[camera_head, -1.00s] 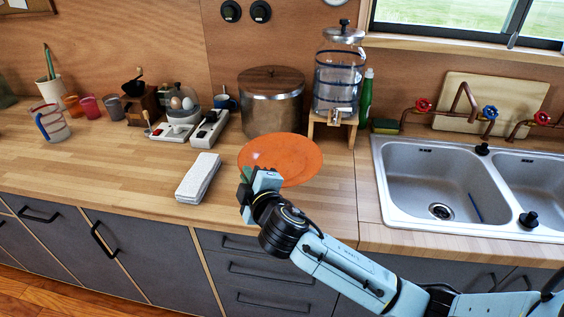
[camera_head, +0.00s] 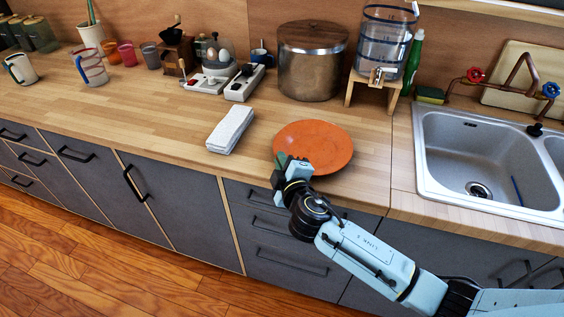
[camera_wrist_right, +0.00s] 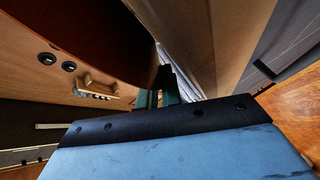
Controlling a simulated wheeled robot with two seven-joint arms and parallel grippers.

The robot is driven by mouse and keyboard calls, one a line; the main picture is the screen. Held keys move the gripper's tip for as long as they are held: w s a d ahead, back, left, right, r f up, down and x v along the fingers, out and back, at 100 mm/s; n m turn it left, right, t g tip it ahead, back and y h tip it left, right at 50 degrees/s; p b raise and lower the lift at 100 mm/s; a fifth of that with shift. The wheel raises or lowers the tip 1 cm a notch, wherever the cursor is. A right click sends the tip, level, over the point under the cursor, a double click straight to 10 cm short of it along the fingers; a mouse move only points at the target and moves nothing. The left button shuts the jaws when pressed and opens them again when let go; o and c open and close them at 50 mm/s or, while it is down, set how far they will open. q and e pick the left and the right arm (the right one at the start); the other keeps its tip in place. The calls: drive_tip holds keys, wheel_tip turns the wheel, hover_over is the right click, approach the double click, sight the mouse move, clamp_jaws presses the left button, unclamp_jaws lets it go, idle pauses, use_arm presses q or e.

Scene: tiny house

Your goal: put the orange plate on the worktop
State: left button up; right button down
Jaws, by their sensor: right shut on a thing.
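The orange plate (camera_head: 318,143) is over the worktop (camera_head: 178,114), between the folded white cloth and the sink, roughly level. My right gripper (camera_head: 288,172) is shut on the plate's near-left rim, by the worktop's front edge. In the right wrist view the plate shows as a dark red-brown surface (camera_wrist_right: 95,30) at upper left, with the gripper fingers (camera_wrist_right: 160,97) at its edge. I cannot tell whether the plate's underside touches the worktop. My left gripper is not in view.
The white cloth (camera_head: 231,129) lies left of the plate. A metal pot (camera_head: 311,72) and a water dispenser (camera_head: 385,45) on a wooden stand are behind it. The sink (camera_head: 480,165) is at right. The worktop left of the cloth is clear.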

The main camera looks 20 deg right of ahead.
drive_tip(key=shift+f, duration=0.1)
drive_tip(key=c, duration=1.8)
unclamp_jaws()
drive_tip(key=shift+f, duration=0.1)
drive_tip(key=shift+r, duration=0.25)
drive_tip(key=s, duration=0.4)
drive_tip(key=s+r, duration=0.1)
drive_tip(key=s, duration=0.3)
drive_tip(key=s+r, duration=0.1)
drive_tip(key=s, duration=0.3)
